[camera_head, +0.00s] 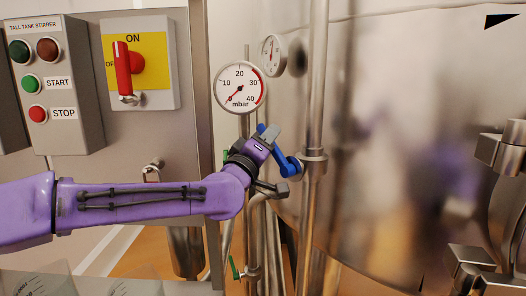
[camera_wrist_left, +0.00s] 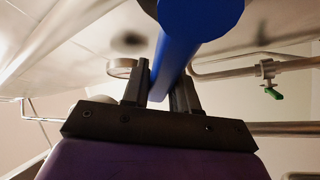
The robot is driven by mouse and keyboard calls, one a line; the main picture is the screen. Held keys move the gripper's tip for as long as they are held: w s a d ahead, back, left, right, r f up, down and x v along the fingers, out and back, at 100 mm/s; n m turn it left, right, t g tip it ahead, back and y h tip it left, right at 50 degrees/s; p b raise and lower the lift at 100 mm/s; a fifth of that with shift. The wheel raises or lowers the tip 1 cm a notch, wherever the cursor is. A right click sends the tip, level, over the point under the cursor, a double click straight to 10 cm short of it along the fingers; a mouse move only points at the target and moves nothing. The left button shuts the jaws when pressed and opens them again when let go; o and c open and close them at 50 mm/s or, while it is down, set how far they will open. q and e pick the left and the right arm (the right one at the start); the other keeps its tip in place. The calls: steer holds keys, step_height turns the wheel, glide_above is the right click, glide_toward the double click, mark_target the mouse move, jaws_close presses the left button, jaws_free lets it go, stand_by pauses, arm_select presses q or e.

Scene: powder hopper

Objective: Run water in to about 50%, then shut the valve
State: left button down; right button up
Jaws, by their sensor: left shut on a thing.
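A blue valve lever (camera_head: 285,158) sits on a steel pipe (camera_head: 315,195) in front of the large shiny tank (camera_head: 420,160). My left gripper (camera_head: 268,138) comes in from the left and is shut on the blue lever. In the left wrist view the blue lever (camera_wrist_left: 180,60) runs between the two dark fingers (camera_wrist_left: 160,88). The lever slants in the head view. No water or level reading shows. My right gripper is out of view.
A mbar gauge (camera_head: 240,87) hangs just above my left gripper, its needle near zero. A second dial (camera_head: 271,55) is behind it. A stirrer panel (camera_head: 60,85) and red switch (camera_head: 124,70) are at left. A small green-handled valve (camera_head: 245,272) is below.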

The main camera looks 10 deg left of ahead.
arm_select(q)
steer(key=shift+s+r+m+h, duration=0.1)
steer(key=shift+m+h, duration=0.2)
steer(key=c, duration=1)
jaws_free()
steer(key=shift+o, duration=0.2)
steer(key=shift+s+a+b, duration=0.1)
steer(key=shift+s+b, duration=0.1)
steer(key=shift+b, duration=0.1)
steer(key=b+v, duration=0.4)
steer(key=v, duration=0.6)
steer(key=shift+s, duration=0.1)
